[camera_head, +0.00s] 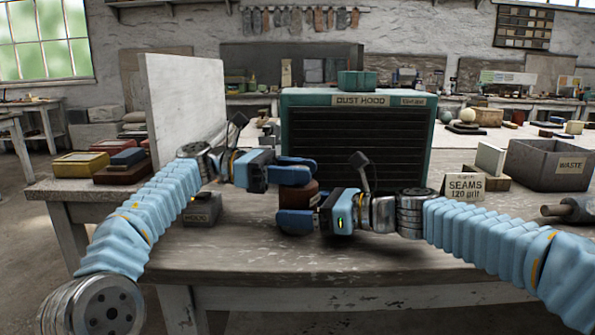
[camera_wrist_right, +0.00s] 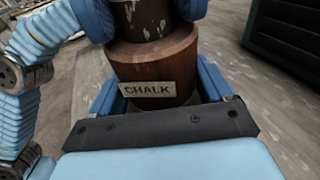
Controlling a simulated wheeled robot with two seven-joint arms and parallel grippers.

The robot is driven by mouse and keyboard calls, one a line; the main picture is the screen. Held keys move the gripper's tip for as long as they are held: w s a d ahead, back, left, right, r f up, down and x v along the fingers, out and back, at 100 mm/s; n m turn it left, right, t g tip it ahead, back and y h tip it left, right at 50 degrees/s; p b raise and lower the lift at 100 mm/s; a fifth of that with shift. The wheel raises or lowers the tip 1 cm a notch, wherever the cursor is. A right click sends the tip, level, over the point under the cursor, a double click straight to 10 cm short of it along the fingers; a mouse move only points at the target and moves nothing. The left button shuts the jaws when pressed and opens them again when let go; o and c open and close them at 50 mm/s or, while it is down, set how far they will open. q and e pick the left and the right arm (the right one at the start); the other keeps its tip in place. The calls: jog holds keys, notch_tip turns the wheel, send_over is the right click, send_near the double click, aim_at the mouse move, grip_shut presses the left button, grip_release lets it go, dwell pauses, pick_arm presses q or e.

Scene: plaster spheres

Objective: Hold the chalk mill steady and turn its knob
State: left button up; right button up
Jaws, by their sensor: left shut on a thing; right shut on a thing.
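The chalk mill (camera_head: 300,193) stands on the worn table in front of the dust hood, mostly hidden by my grippers in the head view. In the right wrist view its reddish-brown wooden body (camera_wrist_right: 155,62) bears a CHALK label, and a darker, chipped upper part (camera_wrist_right: 142,18) rises above it. My right gripper (camera_head: 290,208) is shut on the lower body, with one blue finger on each side. My left gripper (camera_head: 308,170) is shut on the upper part, above the right one; its fingers flank that part at the top of the wrist view. The knob itself cannot be made out.
The dust hood (camera_head: 360,140) stands close behind the mill. A pale upright panel (camera_head: 185,105) is at left, near stacked boxes (camera_head: 85,164). A small dark block (camera_head: 203,208) sits left of the mill. A SEAMS sign (camera_head: 464,187) and grey WASTE bin (camera_head: 548,166) are at right. The table's front is clear.

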pick_arm(q)
jog(key=o, duration=1)
jog(key=shift+c, duration=0.2)
jog(key=v, duration=0.7)
jog(key=shift+a, duration=0.25)
